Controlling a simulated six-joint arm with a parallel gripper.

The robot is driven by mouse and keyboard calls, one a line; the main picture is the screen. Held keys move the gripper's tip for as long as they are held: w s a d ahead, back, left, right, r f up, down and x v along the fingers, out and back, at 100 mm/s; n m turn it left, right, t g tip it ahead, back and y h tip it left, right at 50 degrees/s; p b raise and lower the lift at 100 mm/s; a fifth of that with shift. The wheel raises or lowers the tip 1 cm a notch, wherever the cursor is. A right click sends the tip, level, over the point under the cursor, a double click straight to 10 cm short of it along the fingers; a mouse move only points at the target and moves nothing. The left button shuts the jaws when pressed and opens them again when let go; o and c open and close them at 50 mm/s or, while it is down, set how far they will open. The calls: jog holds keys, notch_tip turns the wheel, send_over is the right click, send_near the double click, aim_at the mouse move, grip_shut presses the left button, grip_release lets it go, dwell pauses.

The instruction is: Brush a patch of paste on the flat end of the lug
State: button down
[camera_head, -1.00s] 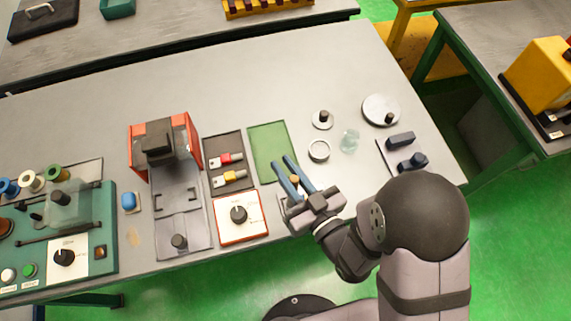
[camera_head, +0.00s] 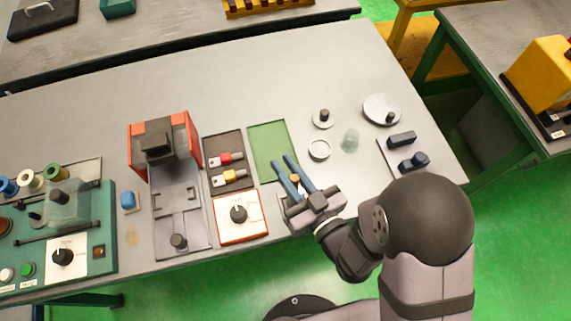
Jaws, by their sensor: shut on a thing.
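My gripper (camera_head: 283,162) is over the near right part of the bench, by the near right corner of the green mat. Its two long blue-grey fingers point up and left, with a small tan piece (camera_head: 294,178) between them. That piece is too small to identify as a brush. Two lug-like parts, one red (camera_head: 226,158) and one yellow (camera_head: 230,176), lie in a dark tray (camera_head: 212,143) left of the mat, apart from my gripper. A small round white-rimmed pot (camera_head: 319,149) stands right of my gripper; its contents are unclear. No paste patch can be made out.
The green mat (camera_head: 268,138) looks bare. A dial box (camera_head: 239,214) stands left of my gripper. A clear glass piece (camera_head: 349,141), a knobbed disc (camera_head: 381,109) and dark blocks (camera_head: 402,139) are to the right. A red-sided machine (camera_head: 160,140) stands left. The far bench middle is free.

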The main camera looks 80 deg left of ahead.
jog(key=shift+a, duration=0.35)
dwell(0.3)
jog(key=shift+d+b, duration=0.35)
jog(key=shift+d, duration=0.05)
jog(key=shift+a, duration=0.2)
dwell(0.5)
jog(key=shift+r, duration=0.2)
notch_tip(320, 180, up, 7)
jog(key=p, duration=0.5)
jog(key=shift+f, duration=0.15)
dwell(0.3)
jog(key=shift+w, duration=0.1)
